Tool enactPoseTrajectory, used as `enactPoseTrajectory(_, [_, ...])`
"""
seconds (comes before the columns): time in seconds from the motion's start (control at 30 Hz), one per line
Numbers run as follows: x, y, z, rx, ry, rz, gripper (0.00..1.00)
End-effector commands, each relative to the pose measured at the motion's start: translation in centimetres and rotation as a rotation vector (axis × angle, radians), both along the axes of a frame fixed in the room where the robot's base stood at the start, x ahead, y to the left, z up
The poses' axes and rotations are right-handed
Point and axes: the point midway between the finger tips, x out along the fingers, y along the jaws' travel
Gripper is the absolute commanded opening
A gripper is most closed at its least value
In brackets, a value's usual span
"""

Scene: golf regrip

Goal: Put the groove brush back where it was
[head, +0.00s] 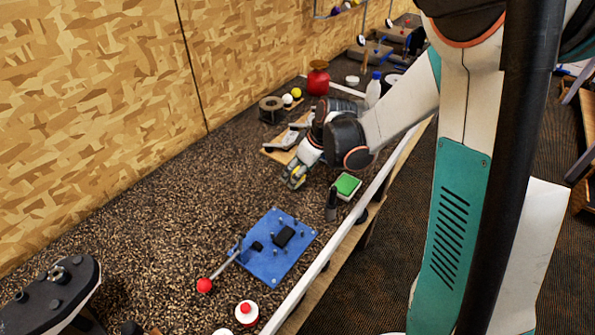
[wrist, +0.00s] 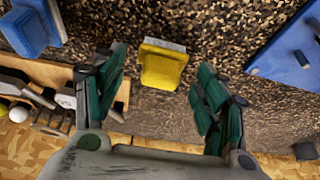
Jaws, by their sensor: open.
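A yellow block with a grey edge (wrist: 163,66) lies on the speckled bench top in the wrist view. It may be the groove brush, but I cannot tell for sure. My gripper (head: 294,179) is low over the middle of the bench in the head view. Its two dark green fingers are open in the wrist view, and the yellow block shows in the gap beyond them. No finger is seen closed on it. A green block with a pale side (head: 346,186) lies near the bench's front edge, to the right of my gripper.
A blue board with pegs (head: 268,252) lies nearer, left of the green block. A red-knobbed lever (head: 205,285) and a red-topped white button (head: 246,312) are nearby. A wooden tray (wrist: 45,70) and a blue object (wrist: 30,28) show in the wrist view. A bottle (head: 374,92) stands farther back.

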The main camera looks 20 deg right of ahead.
Motion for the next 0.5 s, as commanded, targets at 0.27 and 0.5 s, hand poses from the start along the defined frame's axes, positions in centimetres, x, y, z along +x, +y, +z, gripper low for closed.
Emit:
enactPoseTrajectory(0.27, [-1.9,-1.4,5.7,0.001,0.0,-0.002,0.66])
enactPoseTrajectory(0.5, [-3.0,-2.2,9.0,0.001,0.001,0.0,0.66])
